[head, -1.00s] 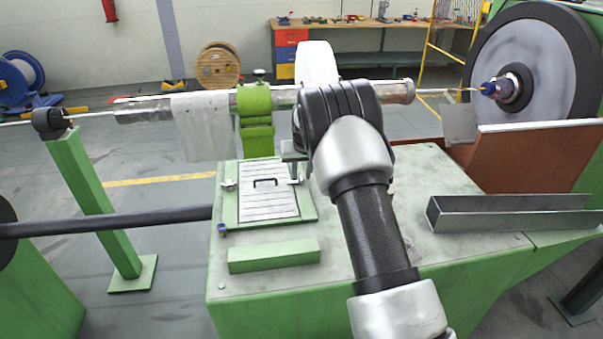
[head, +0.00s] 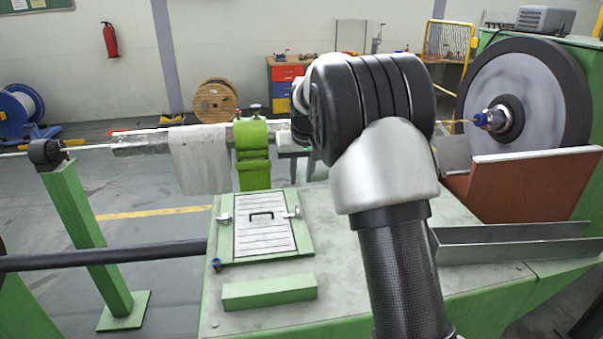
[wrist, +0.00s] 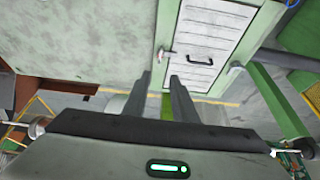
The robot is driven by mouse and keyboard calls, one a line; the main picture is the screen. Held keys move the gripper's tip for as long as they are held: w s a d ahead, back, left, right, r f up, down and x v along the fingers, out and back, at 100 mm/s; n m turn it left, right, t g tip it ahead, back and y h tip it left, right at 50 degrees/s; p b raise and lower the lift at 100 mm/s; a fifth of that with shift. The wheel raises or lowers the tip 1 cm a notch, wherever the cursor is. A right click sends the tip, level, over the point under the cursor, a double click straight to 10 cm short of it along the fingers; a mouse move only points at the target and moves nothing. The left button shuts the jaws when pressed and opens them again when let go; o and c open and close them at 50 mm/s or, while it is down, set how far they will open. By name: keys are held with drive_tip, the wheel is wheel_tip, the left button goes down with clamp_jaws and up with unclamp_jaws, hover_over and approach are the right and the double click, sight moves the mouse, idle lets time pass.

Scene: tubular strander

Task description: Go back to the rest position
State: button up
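My gripper (wrist: 160,80) shows in the wrist view with its two dark fingers apart and nothing visible between them. The fingertips point toward the lower left edge of a white slatted panel (wrist: 196,60) in a green frame. In the head view my arm's large joint covers the middle right, and my gripper is mostly hidden behind it. The same slatted panel (head: 263,240), with a dark handle, lies on the machine's table top (head: 345,270), left of my arm.
A horizontal tube (head: 140,146) with a draped grey cloth (head: 200,160) passes a green clamp (head: 252,153) behind the panel. A green block (head: 268,292) lies in front. Metal angle pieces (head: 510,250), a brown board (head: 540,185) and a large wheel (head: 520,95) stand at right.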

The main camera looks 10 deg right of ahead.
drive_tip(key=shift+s+r, duration=0.25)
drive_tip(key=shift+r, duration=0.4)
drive_tip(key=s+r, duration=0.6)
drive_tip(key=s, duration=0.3)
drive_tip(key=s+r, duration=0.5)
drive_tip(key=s, duration=0.4)
drive_tip(key=s+f+t+p, duration=0.1)
drive_tip(key=s+f, duration=0.1)
drive_tip(key=s, duration=2)
drive_tip(key=shift+s+f+p, duration=0.3)
drive_tip(key=shift+f+p, duration=0.1)
